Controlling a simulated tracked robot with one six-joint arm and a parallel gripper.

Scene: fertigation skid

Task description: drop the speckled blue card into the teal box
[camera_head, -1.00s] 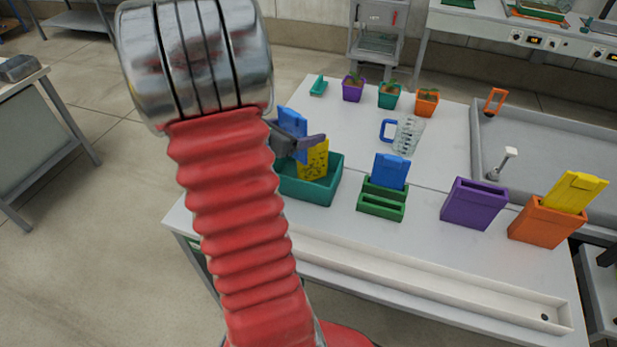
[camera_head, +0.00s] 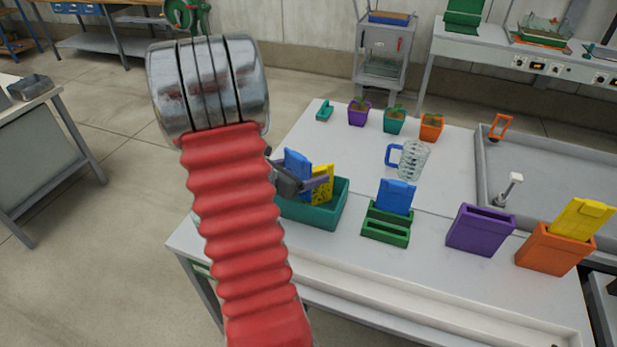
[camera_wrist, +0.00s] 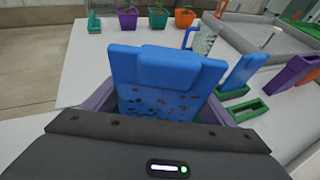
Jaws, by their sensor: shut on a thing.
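The speckled blue card (camera_wrist: 165,85) fills the middle of the wrist view, upright, with dark specks on its lower part. My gripper (camera_head: 303,182) is shut on it; the card (camera_head: 296,162) is above the left part of the teal box (camera_head: 312,217). Its lower end is hidden behind the jaws in the head view. A speckled yellow card (camera_head: 322,184) stands in the teal box, to the right of the blue card. Whether the blue card touches the box floor cannot be told.
A green slotted holder (camera_head: 386,229) with a plain blue card (camera_head: 396,197) stands right of the box. Further right are a purple holder (camera_head: 480,230) and an orange holder (camera_head: 553,250) with a yellow card (camera_head: 581,219). A measuring jug (camera_head: 412,160) and small potted plants stand behind.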

